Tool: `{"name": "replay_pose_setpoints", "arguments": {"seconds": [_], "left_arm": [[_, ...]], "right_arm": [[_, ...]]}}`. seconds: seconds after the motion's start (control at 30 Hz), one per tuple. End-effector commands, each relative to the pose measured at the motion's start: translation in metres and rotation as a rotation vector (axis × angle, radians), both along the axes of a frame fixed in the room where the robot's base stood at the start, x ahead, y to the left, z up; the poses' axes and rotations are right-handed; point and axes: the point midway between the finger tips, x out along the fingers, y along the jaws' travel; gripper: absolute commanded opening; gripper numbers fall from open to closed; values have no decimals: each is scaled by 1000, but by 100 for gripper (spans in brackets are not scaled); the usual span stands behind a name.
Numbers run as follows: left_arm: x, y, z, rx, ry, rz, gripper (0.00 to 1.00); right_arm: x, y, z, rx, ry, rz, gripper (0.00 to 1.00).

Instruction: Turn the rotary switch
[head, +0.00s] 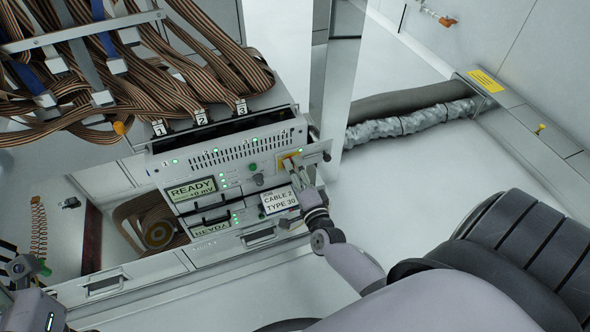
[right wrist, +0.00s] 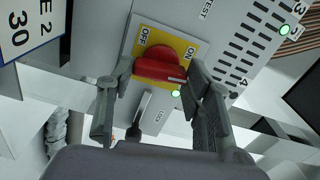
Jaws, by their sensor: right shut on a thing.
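The rotary switch is a red knob (right wrist: 160,66) on a yellow plate (right wrist: 186,45) marked OFF and ON. Its white mark is at the knob's right end, on the ON side in the right wrist view. My right gripper (right wrist: 158,82) is shut on the knob, one finger on each side. In the head view the yellow plate (head: 288,156) is at the front panel's right end, and my right gripper (head: 296,172) partly covers the knob. My left gripper (head: 28,268) is at the lower left edge, away from the panel; its finger opening is unclear.
The READY display (head: 191,189) and a CABLE 2 TYPE 30 sign (head: 279,200) are left of and below the switch. A small lever (right wrist: 140,112) marked LOCK sits beside the plate. Ribbon cables (head: 150,70) crowd the top.

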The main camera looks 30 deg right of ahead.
Motion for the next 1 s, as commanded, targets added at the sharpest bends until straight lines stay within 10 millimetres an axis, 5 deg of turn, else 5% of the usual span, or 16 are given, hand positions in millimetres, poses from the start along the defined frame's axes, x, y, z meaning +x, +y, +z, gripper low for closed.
{"name": "replay_pose_setpoints", "arguments": {"seconds": [0.87,0.9,1.0], "left_arm": [[1,0,0,3,-2,1,52],[1,0,0,3,-2,1,52],[1,0,0,3,-2,1,52]], "right_arm": [[-1,0,-1,144,-34,-1,19],[-1,0,-1,144,-34,-1,49],[0,0,-1,143,-34,-1,56]]}}
